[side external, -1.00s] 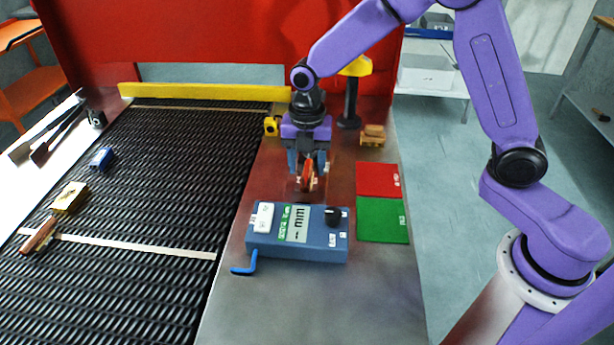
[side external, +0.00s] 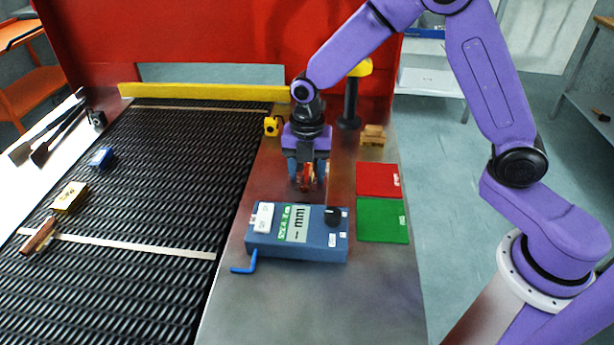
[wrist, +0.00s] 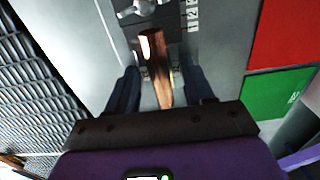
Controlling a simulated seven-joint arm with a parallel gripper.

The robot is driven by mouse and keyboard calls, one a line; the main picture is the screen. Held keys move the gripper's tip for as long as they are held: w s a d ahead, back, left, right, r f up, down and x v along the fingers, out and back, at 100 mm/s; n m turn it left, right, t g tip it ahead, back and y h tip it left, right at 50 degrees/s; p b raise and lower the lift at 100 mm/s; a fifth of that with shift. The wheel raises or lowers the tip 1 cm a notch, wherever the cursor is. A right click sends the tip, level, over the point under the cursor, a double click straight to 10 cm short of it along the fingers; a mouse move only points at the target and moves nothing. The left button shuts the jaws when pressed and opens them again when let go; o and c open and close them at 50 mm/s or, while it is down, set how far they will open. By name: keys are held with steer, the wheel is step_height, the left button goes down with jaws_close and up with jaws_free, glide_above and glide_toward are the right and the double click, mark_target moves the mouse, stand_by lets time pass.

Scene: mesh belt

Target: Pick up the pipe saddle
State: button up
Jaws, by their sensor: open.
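A copper-brown piece, which I take to be the pipe saddle (side external: 306,180), sits on the steel bench just behind the blue instrument box. In the wrist view the saddle (wrist: 156,62) is a long, narrow brown shape between my two dark fingers. My gripper (side external: 308,177) points down over it and is open, one finger on each side. In the wrist view a gap shows between the fingers (wrist: 161,76) and the piece. The fingers partly hide the piece in the side view, and its underside is not visible.
The blue instrument box (side external: 270,247) with a display and knob stands close in front. A blue hex key (side external: 245,265) lies beside it. Red (side external: 377,180) and green (side external: 382,222) plates lie to the right. The mesh belt (side external: 150,200) on the left carries small parts.

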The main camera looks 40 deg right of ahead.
steer(key=c, duration=0.9)
